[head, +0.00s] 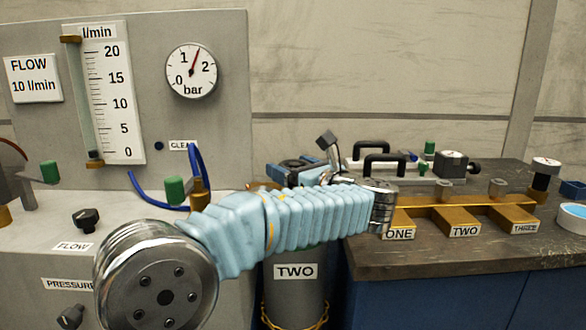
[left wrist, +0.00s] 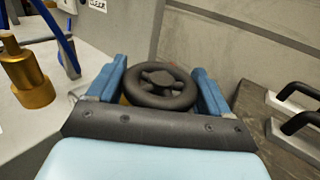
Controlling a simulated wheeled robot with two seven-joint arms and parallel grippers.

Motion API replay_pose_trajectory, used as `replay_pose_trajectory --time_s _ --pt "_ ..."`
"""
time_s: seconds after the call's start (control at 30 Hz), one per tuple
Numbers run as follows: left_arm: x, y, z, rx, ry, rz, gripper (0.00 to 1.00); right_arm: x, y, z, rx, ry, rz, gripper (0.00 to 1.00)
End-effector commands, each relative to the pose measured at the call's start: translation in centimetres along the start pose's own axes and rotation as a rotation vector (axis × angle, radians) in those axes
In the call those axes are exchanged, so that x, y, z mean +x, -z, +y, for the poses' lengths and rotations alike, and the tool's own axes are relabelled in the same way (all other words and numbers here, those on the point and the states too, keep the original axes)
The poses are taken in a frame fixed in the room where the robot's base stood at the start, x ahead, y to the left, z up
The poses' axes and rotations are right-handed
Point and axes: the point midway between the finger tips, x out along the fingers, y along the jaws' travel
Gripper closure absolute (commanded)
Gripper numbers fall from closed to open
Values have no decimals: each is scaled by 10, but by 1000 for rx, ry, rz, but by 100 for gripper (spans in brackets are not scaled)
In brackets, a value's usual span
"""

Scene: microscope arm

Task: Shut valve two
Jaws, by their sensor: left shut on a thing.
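A grey cylinder (head: 295,300) with a TWO label (head: 295,271) stands between the panel bench and the wooden worktop. My left arm crosses in front of its top in the head view. My left gripper (head: 298,172) is above this cylinder, partly hidden by my own arm. In the left wrist view my left gripper (left wrist: 160,85) has its blue fingers on both sides of a black handwheel (left wrist: 160,99), shut on it. The wheel's stem and how far it is turned cannot be told. My right gripper is not in view.
A brass manifold (head: 445,207) labelled ONE, TWO, THREE lies on the worktop (head: 430,258). At left are a flow tube (head: 118,90), a bar gauge (head: 191,71), and a blue hose (head: 196,165) near the gripper.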

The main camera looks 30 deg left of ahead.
Motion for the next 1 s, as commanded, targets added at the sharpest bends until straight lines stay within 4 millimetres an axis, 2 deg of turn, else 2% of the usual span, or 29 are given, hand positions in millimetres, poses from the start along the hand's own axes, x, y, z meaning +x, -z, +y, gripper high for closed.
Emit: replay_pose_trajectory --time_s 0.13,0.4,0.77,0.8,0.9,1.0 --pt "1 -1 1 -2 87 2 51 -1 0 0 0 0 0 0" --pt "1 1 -1 -3 376 1 51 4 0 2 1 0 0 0" --pt "-1 0 -3 0 420 -1 51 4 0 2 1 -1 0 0" --pt "-1 0 -3 0 420 -1 18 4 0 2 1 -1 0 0" --pt "-1 0 -3 0 419 0 2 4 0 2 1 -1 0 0" --pt "-1 0 -3 0 418 0 0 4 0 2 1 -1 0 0"
